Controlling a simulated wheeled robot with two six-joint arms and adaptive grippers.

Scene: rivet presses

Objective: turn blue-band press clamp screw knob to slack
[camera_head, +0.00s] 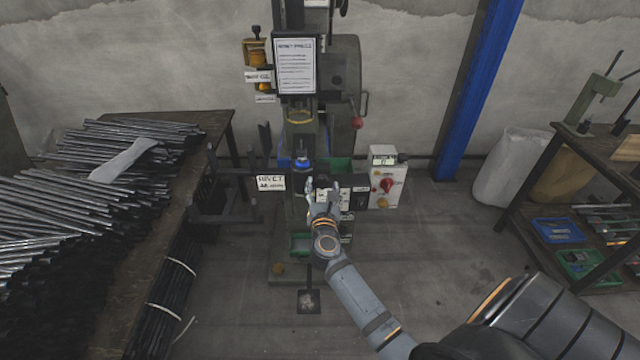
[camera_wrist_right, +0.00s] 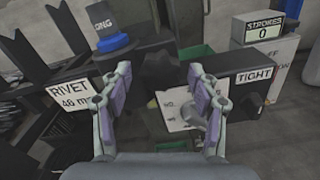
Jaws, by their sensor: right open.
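The rivet press (camera_head: 300,130) stands upright at the centre of the head view. Its blue band (camera_head: 303,163) is around a dark round part and shows at the upper left of the right wrist view (camera_wrist_right: 116,43). My right gripper (camera_head: 322,184) is open in front of the press, just right of and below the band. My left gripper is out of view.
A table with metal rods (camera_head: 80,190) stands left. A control box (camera_head: 387,180) with a red knob stands right of the press; its strokes counter (camera_wrist_right: 264,32) reads 0. A "RIVET 46 mm" label (camera_wrist_right: 74,95) is left of my fingers. Floor is open at front right.

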